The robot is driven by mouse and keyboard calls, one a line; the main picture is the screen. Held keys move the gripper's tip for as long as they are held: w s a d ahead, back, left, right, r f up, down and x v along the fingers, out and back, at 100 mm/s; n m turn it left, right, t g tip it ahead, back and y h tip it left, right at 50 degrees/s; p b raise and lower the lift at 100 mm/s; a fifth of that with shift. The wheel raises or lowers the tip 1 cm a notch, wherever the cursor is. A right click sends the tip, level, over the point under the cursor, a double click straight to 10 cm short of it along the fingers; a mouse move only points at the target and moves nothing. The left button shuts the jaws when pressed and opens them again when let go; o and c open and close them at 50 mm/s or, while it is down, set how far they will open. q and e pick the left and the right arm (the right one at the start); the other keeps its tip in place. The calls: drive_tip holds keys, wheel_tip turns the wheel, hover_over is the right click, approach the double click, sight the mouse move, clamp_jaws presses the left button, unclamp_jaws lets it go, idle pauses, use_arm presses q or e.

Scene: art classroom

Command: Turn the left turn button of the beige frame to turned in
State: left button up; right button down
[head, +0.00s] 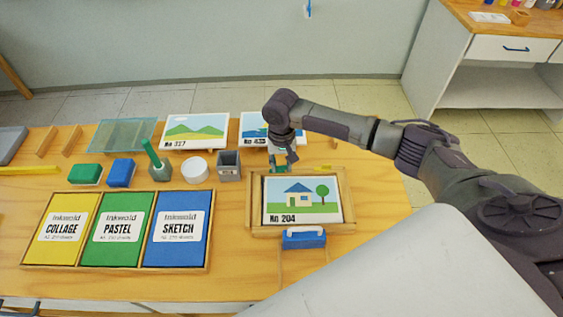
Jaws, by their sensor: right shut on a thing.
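The beige frame (255,205) lies on the table right of the middle. A picture of a house and tree marked No 204 (302,208) lies in it. My right gripper (284,163) is at the frame's far edge, left of its middle, pointing down. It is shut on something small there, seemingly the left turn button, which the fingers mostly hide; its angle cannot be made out. A small green piece shows beside the fingers. A small yellow piece (324,168) shows further right on the far edge. My left gripper is not in view.
Left are a grey cup (229,163), a white round pot (194,169) and a tray of yellow, green and blue packs (118,267). Two pictures lie behind, one No 327 (195,128).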

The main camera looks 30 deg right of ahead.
drive_tip(key=n+p, duration=0.3)
drive_tip(key=shift+r, duration=0.25)
drive_tip(key=n+p, duration=0.2)
drive_tip(key=n, duration=0.2)
drive_tip(key=shift+p, duration=0.35)
drive_tip(key=n+p, duration=0.1)
drive_tip(key=n, duration=0.1)
drive_tip(key=shift+f+n, duration=0.1)
drive_tip(key=shift+n, duration=0.3)
drive_tip(key=n, duration=0.2)
drive_tip(key=shift+n+p, duration=0.4)
drive_tip(key=n, duration=0.4)
drive_tip(key=shift+f+n+p, duration=0.1)
drive_tip(key=shift+n+p, duration=0.2)
drive_tip(key=shift+n, duration=0.1)
drive_tip(key=c, duration=0.8)
unclamp_jaws()
drive_tip(key=shift+c, duration=0.2)
